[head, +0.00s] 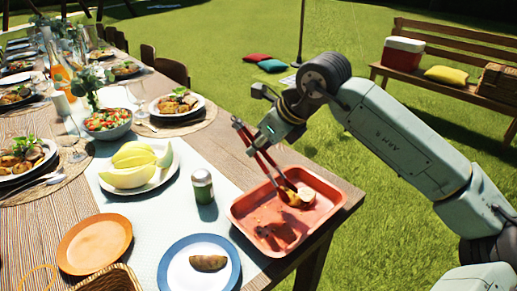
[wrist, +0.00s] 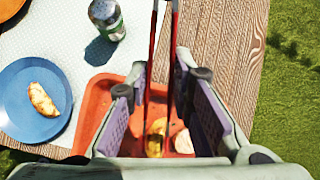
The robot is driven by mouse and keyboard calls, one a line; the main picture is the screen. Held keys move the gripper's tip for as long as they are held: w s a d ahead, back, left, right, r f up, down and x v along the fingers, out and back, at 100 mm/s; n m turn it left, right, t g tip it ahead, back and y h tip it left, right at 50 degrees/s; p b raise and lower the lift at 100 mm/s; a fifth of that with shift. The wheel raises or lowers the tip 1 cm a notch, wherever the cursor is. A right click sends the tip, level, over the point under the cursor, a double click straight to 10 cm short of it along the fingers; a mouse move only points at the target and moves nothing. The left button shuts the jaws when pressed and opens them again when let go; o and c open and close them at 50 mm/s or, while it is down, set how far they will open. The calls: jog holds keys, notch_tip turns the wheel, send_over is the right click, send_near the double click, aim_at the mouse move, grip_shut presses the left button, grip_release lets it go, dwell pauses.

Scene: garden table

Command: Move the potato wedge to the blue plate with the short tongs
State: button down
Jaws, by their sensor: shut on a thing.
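My gripper (head: 265,139) is shut on the red short tongs (head: 267,160), which slant down into the orange-red tray (head: 238,213). The tong tips are at a golden potato wedge (head: 293,199) in the tray; I cannot tell whether they pinch it. In the wrist view the tongs (wrist: 152,70) run between my gripper's fingers (wrist: 163,92), and the wedge (wrist: 155,135) shows near the tong ends beside a pale round piece (wrist: 183,141). The blue plate (head: 171,277) is left of the tray and holds one brown wedge (head: 208,263); the plate also shows in the wrist view (wrist: 20,85).
A grey-green shaker (head: 203,188) stands between the tray and a plate of melon (head: 136,169). An orange plate (head: 94,243) and a wicker basket (head: 110,279) are at front left. The table's right edge is just beyond the tray.

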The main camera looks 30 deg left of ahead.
notch_tip(320, 180, up, 8)
jog(key=p, duration=0.4)
jog(key=shift+f, duration=0.15)
